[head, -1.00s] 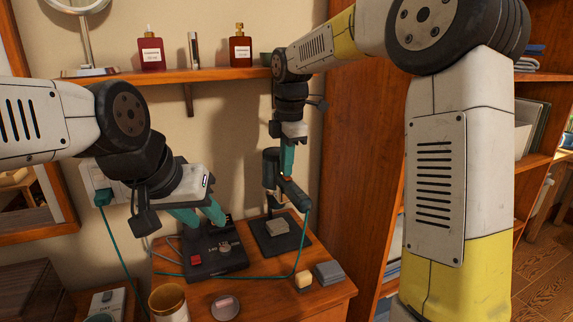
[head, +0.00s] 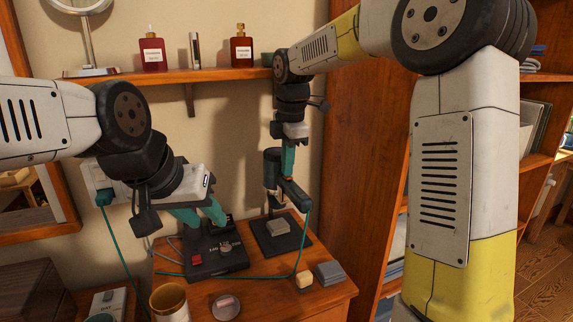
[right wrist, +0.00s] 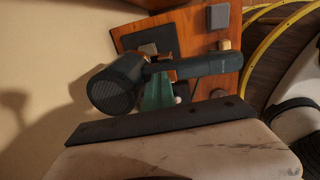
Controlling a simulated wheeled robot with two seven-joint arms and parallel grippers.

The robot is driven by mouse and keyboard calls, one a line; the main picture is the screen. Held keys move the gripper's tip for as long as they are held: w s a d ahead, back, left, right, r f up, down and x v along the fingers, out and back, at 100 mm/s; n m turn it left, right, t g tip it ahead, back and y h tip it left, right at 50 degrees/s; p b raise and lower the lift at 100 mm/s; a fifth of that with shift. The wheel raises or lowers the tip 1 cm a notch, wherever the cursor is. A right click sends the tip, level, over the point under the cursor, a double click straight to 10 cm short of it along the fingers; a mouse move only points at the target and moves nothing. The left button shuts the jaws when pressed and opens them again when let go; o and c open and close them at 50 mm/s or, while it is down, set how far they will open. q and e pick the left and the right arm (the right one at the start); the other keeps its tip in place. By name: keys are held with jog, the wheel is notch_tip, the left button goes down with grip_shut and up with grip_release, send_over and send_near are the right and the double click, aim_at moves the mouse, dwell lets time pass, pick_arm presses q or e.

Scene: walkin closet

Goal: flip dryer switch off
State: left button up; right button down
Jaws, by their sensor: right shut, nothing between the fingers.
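The dark hair dryer (head: 289,192) is held up at an angle above a black base plate (head: 294,241). It also shows in the right wrist view (right wrist: 122,83), its round grille at left and handle pointing right. My right gripper (head: 288,172), with teal fingers, is shut and empty, its tips right at the dryer where body and handle meet. In the right wrist view the teal fingers (right wrist: 157,95) are partly hidden by the dryer. I cannot make out the switch's position. My left gripper (head: 200,217) is open, its fingers apart above a black control box (head: 222,264).
The control box has a red switch (head: 196,260) and a knob. A teal cord runs across the wooden cabinet top (head: 262,292). A wall shelf (head: 220,75) carries bottles above.

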jog(key=shift+s+d+f, duration=0.25)
jog(key=shift+s+f, duration=0.2)
jog(key=shift+f, duration=0.15)
notch_tip(320, 180, up, 9)
jog(key=shift+s, duration=0.3)
notch_tip(320, 180, up, 6)
send_over(290, 178)
jog(key=shift+d+r, duration=0.15)
jog(key=shift+r, duration=0.05)
dwell(0.3)
